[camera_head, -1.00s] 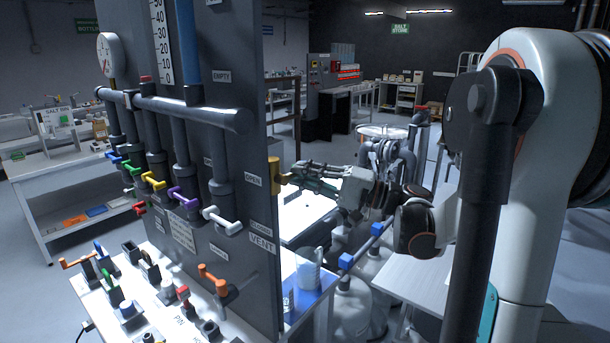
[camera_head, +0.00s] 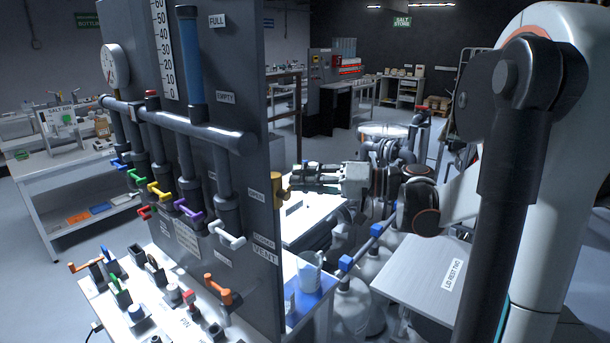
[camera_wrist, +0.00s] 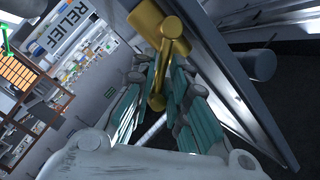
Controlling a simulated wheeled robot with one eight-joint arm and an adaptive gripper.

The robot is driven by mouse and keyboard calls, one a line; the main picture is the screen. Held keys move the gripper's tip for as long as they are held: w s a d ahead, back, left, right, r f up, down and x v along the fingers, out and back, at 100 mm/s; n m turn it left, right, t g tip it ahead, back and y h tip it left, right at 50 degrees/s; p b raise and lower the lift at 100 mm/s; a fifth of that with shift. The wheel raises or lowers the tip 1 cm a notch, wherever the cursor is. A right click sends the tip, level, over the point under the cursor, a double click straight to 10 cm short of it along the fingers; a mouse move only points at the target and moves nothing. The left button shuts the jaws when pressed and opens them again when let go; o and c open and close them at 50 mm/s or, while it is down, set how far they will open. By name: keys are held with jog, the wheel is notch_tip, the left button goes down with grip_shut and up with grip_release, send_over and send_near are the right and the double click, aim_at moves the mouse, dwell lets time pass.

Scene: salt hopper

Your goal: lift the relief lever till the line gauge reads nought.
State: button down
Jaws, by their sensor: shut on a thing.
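The brass relief lever (camera_head: 279,190) is at the right edge of the dark upright panel. In the wrist view the lever (camera_wrist: 173,48) points down between the finger pads, near a RELIEF label (camera_wrist: 60,28). My gripper (camera_head: 296,182) reaches it from the right and is shut on it. In the wrist view my gripper (camera_wrist: 160,88) has its teal-padded fingers on either side of the lever's end. The round white line gauge (camera_head: 115,66) is at the panel's upper left. Its needle is too small to read.
The dark panel (camera_head: 250,90) carries pipes and a row of coloured valve handles (camera_head: 190,210). An orange-handled lever (camera_head: 218,288) and several small controls stand on the bench below. A pale table (camera_head: 425,282) is at right.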

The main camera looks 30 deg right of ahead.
jog(key=shift+r+n, duration=0.25)
jog(key=shift+n, duration=0.05)
jog(key=c, duration=1.7)
grip_release()
jog(key=v, duration=1.2)
jog(key=shift+r, duration=0.15)
jog(key=shift+a, duration=0.1)
